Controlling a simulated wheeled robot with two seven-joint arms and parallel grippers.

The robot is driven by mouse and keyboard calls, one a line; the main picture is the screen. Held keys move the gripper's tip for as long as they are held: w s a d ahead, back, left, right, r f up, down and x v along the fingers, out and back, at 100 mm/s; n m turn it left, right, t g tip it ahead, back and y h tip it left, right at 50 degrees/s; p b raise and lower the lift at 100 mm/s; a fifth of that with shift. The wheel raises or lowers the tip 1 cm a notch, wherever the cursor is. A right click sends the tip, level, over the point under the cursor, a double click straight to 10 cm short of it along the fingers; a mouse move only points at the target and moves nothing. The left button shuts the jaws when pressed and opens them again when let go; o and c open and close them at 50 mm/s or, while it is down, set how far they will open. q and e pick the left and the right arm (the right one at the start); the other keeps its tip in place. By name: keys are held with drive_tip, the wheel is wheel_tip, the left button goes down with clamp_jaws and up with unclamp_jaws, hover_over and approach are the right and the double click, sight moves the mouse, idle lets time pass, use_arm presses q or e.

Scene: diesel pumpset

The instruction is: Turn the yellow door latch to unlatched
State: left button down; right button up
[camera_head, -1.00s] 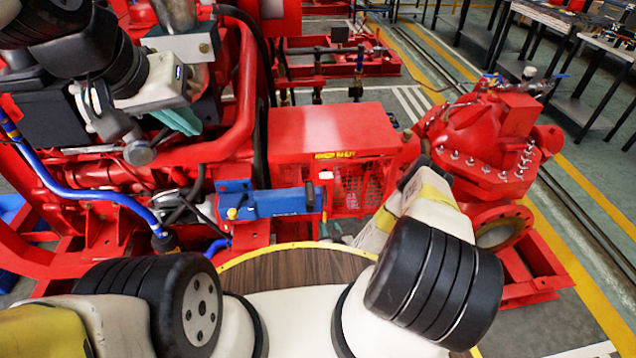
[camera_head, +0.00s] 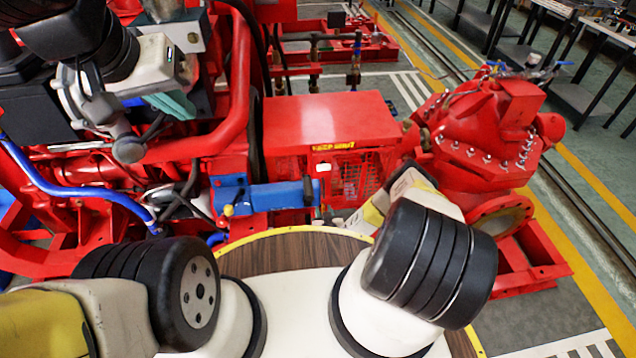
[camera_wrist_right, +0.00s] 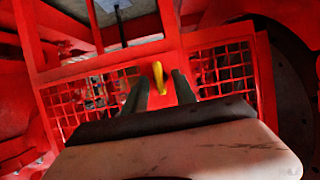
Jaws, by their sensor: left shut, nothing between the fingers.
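The yellow latch (camera_wrist_right: 158,78) is a small upright lever on a red post between two mesh panels in the right wrist view. My right gripper (camera_wrist_right: 160,90) is open there, with one dark finger on each side of the latch. I cannot tell whether either finger touches it. In the head view, my right forearm (camera_head: 420,205) reaches toward the red mesh guard (camera_head: 350,180), and it hides most of the right gripper. The latch cannot be made out there. My left gripper (camera_head: 172,105) is shut and empty, high over the engine at the left.
A red engine frame with a blue hose (camera_head: 85,195) fills the left side. A blue box (camera_head: 270,195) sits left of the guard. A red pump (camera_head: 485,145) stands at the right. Mesh panels (camera_wrist_right: 90,100) flank the latch closely.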

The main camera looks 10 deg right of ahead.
clamp_jaws()
drive_tip(key=shift+a, duration=0.1)
idle(0.3)
drive_tip(key=shift+w+a+n+h, duration=0.1)
drive_tip(key=shift+a+n+h, duration=0.05)
drive_tip(key=shift+n+h, duration=0.85)
drive_tip(key=shift+a+n+h, duration=0.1)
drive_tip(key=shift+n+h, duration=0.5)
drive_tip(key=shift+n, duration=0.7)
unclamp_jaws()
